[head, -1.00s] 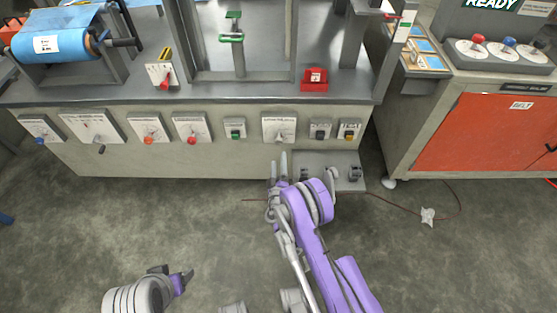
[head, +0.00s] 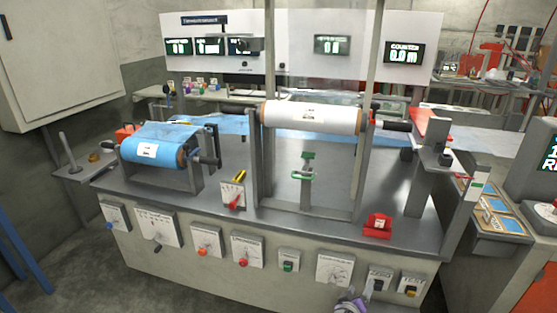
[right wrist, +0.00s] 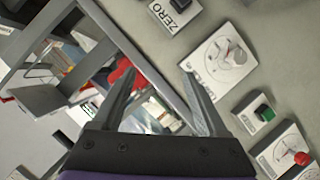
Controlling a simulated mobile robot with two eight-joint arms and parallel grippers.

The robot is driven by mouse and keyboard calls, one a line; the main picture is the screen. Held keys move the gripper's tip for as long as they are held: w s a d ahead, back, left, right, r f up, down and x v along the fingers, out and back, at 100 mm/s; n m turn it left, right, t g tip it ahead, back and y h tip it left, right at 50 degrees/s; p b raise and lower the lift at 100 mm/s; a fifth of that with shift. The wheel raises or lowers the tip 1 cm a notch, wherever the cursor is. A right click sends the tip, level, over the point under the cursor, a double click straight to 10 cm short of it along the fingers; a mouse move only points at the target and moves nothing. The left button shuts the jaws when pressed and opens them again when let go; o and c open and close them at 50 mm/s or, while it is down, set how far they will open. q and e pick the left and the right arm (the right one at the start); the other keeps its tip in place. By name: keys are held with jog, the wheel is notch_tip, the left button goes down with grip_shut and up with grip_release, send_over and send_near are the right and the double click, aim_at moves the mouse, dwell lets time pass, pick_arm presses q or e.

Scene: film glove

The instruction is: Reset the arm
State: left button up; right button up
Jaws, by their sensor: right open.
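My right gripper (head: 352,300) shows only at the bottom edge of the head view, in front of the machine's front panel and below a white dial plate (head: 335,268). Most of its arm is cut off by the frame. In the right wrist view my right gripper (right wrist: 157,75) has its two grey fingers spread wide apart, with nothing held between them. The dial plate (right wrist: 215,60) shows beyond the right-hand finger. My left gripper is in neither current view.
The machine's grey worktop (head: 400,232) carries a blue film roll (head: 150,150), a white roll (head: 310,117), a green-handled lever (head: 307,172) and a red block (head: 377,225). Several knobs and buttons, including a green button (head: 289,266), line the front. Floor shows at lower left.

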jog(key=s+d+r+m+g, duration=0.1)
jog(key=s+r+m+g, duration=0.15)
jog(key=s+r, duration=0.45)
jog(key=s+a+f+g+y, duration=0.1)
jog(key=s+a+g+y, duration=0.25)
jog(key=s, duration=1.05)
jog(key=s+a+f+g+y, duration=0.15)
jog(key=s+a+y, duration=0.25)
jog(key=s, duration=0.9)
pick_arm(q)
notch_tip(320, 180, up, 19)
jog(key=w+p, duration=0.2)
jog(key=p, duration=1.5)
jog(key=shift+r+t, duration=0.2)
jog(key=shift+t, duration=0.2)
pick_arm(e)
notch_tip(320, 180, up, 20)
jog(key=w, duration=0.1)
jog(key=shift+w+a+r+t, duration=0.15)
jog(key=shift+a+t, duration=0.2)
jog(key=shift+a, duration=0.05)
pick_arm(q)
jog(key=shift+s, duration=0.2)
jog(key=shift+w, duration=0.1)
